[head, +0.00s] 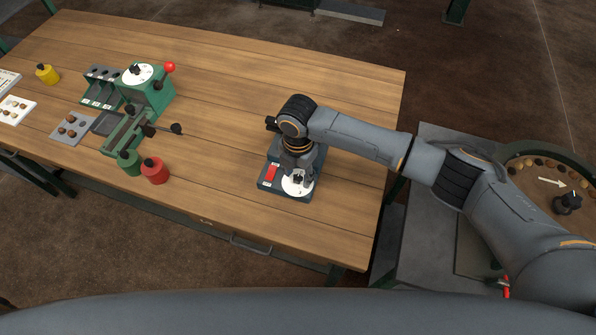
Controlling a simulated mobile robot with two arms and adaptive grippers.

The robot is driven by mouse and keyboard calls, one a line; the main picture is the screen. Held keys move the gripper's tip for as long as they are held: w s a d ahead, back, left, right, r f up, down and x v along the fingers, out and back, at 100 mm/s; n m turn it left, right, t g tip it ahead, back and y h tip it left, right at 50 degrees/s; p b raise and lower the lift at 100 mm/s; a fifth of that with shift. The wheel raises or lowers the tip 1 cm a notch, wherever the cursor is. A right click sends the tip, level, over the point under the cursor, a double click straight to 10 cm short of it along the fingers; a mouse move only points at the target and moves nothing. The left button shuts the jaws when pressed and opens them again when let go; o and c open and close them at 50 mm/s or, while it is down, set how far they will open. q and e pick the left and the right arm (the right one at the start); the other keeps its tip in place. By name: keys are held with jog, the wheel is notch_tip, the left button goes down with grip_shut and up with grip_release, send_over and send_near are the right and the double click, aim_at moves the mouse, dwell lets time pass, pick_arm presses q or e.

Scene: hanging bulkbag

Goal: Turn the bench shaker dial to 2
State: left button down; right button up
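The bench shaker (268,186) is a small dark blue-grey box on the right part of the wooden table. It has a red switch (271,173) on its front left and a white round dial face (294,187) on its front right. My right gripper (298,181) points down over the dial face, with its fingertips at the dark dial knob. The fingers hide most of the knob, and I cannot tell its setting or whether they are closed on it. My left gripper is not in view.
The wooden table (225,100) is clear between the shaker and a green machine (150,92) with a white dial and red knob. Red (154,171) and yellow (46,74) weights and a grey tray (73,128) stand left. A round container (545,180) is at far right.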

grip_shut()
jog(key=m+p, duration=0.3)
jog(key=m, duration=0.1)
jog(key=shift+s+r, duration=0.1)
jog(key=shift+r, duration=0.1)
jog(key=m+p, duration=0.4)
jog(key=m, duration=0.1)
jog(key=shift+m, duration=0.4)
jog(key=m+p, duration=0.3)
jog(key=m, duration=0.2)
jog(key=m+p, duration=0.1)
jog(key=m, duration=0.1)
jog(key=shift+f+m, duration=0.1)
jog(key=shift+m, duration=1.3)
jog(key=shift+f, duration=0.1)
